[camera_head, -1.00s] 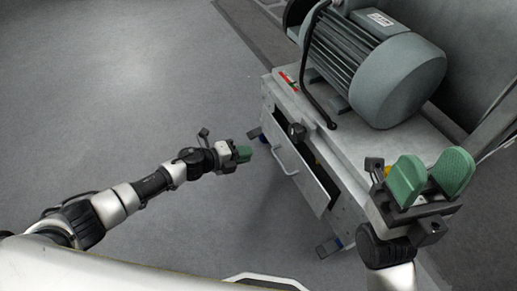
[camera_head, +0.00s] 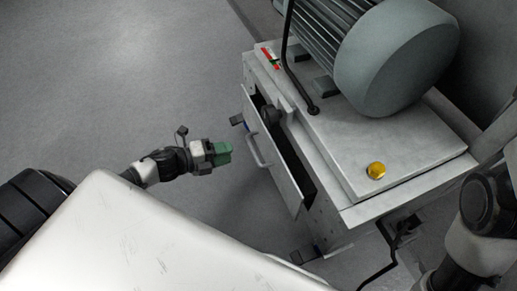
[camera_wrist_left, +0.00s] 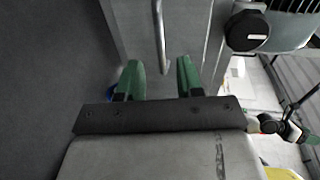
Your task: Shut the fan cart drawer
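The fan cart (camera_head: 335,150) stands right of centre in the head view. Its drawer (camera_head: 272,165) is partly open, with a dark gap behind the front panel. The drawer's bar handle (camera_head: 256,148) faces my left gripper (camera_head: 222,153). That gripper is just left of the handle, apart from it. In the left wrist view my left gripper (camera_wrist_left: 160,80) has its two green fingers spread with nothing between them, and the handle (camera_wrist_left: 159,35) lies ahead, roughly in line with the gap. My right gripper (camera_wrist_left: 311,138) shows small at the wrist view's right edge; its opening is unclear.
A large grey motor (camera_head: 395,55) sits on the cart top, with a yellow knob (camera_head: 376,170) near the front corner. A black cable (camera_head: 290,60) runs down to the top. Cart feet (camera_head: 305,255) stick out low. The floor (camera_head: 130,80) at left is clear.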

